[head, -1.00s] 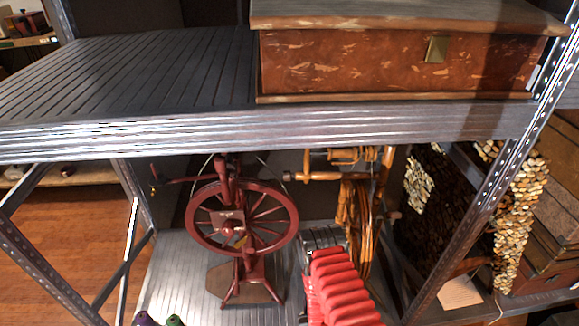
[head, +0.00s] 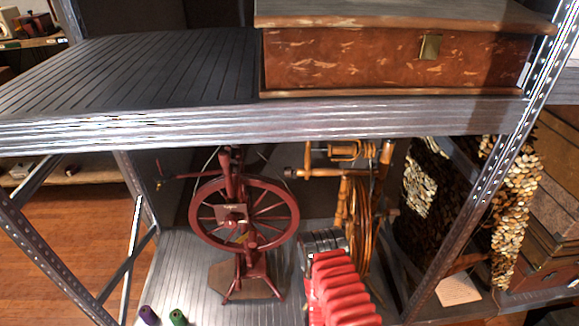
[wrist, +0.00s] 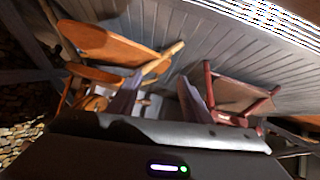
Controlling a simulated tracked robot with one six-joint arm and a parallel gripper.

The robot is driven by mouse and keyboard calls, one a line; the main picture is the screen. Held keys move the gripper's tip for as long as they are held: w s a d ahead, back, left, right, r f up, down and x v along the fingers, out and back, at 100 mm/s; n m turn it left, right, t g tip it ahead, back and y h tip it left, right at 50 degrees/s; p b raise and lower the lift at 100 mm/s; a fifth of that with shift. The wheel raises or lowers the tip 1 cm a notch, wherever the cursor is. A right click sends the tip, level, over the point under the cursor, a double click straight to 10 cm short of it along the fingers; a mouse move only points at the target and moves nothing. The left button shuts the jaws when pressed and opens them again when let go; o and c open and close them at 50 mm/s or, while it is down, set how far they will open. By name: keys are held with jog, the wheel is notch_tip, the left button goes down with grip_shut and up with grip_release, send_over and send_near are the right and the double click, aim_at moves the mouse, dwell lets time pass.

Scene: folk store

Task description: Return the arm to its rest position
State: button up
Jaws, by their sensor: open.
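My gripper (wrist: 160,98) shows in the wrist view, with two dark fingers apart and nothing held between them. Beyond the fingers are wooden parts of a spinning wheel (wrist: 115,45) on the left and a dark red stand (wrist: 240,93) on the right, seen at an odd angle. In the head view a red ribbed part with a grey end rises at the bottom middle, in front of the lower shelf; it seems to be my arm. The gripper's fingers cannot be made out there.
A red spinning wheel (head: 244,212) and an orange-brown one (head: 362,215) stand on the lower shelf (head: 185,265), with purple (head: 148,315) and green (head: 178,317) spools at its front. Above, a wooden chest (head: 395,60) sits on the slatted upper shelf (head: 150,70). Metal posts (head: 475,205) flank the opening.

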jog(key=s+g, duration=0.7)
jog(key=s, duration=0.1)
notch_tip(320, 180, up, 30)
jog(key=g, duration=0.4)
jog(key=s+d+r+t, duration=0.2)
jog(key=s+r, duration=0.2)
jog(key=r, duration=0.8)
jog(key=s+d+r+m+t, duration=0.1)
jog(key=s+r+t, duration=0.1)
jog(key=r, duration=1)
jog(key=s+d+r+m+t, duration=0.1)
jog(key=s+r, duration=0.4)
jog(key=r, duration=0.7)
jog(key=shift+s+d+r+t, duration=0.2)
jog(key=shift+s+d+t, duration=0.15)
jog(key=shift+d+t, duration=0.4)
